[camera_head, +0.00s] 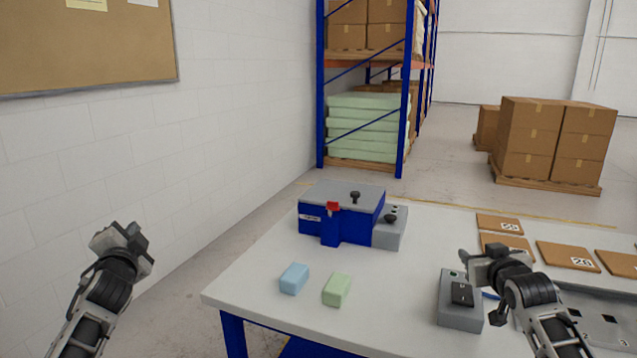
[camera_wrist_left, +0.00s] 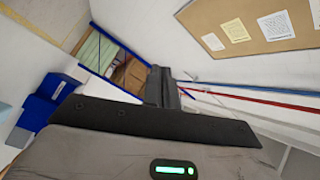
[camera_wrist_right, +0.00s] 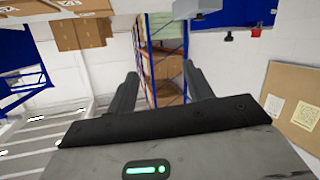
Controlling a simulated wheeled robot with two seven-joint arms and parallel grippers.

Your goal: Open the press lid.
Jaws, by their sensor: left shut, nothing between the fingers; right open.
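The press (camera_head: 340,222) is a blue box with a grey lid (camera_head: 345,194) on top, standing at the back left of the table. The lid lies flat and looks shut. A black knob (camera_head: 355,197) stands on the lid and a red latch (camera_head: 333,207) is on the front edge. My left gripper (camera_head: 122,238) is raised left of the table, well apart from the press, shut and empty. My right gripper (camera_head: 480,256) is open above the right part of the table, near the grey control box, apart from the press. Its open fingers show in the right wrist view (camera_wrist_right: 165,92).
A blue foam block (camera_head: 294,278) and a green foam block (camera_head: 337,289) lie in front of the press on the white table (camera_head: 260,270). A grey control box (camera_head: 458,312) stands at the right.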

